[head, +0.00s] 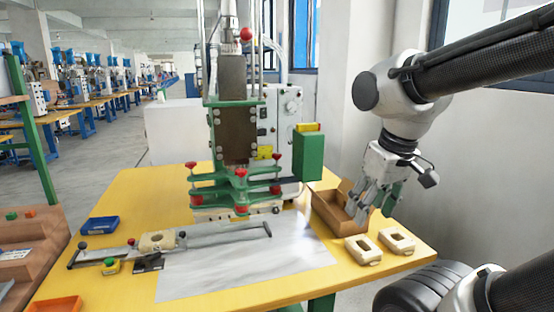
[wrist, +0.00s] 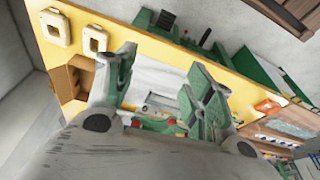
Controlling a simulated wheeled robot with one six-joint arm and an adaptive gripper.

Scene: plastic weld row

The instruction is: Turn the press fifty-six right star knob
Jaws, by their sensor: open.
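The press (head: 237,110) stands at the back of the yellow table, with green clamp plates (head: 235,182) at its lower end. Red star knobs sit on these plates, among them an upper right one (head: 276,156) and a lower right one (head: 275,189). Which one the task means, I cannot tell. My gripper (head: 368,212) hangs over the cardboard box, right of the press and apart from the knobs. In the wrist view my gripper (wrist: 163,78) is open, nothing between its fingers. Red knobs (wrist: 180,123) show there low between the fingers, partly hidden.
The open cardboard box (head: 328,214) stands right of the press, two cream plastic parts (head: 364,250) in front of it. A green box (head: 307,155) juts out right of the press. A slide rail with a cream part (head: 158,241) and a blue tray (head: 100,225) lie left.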

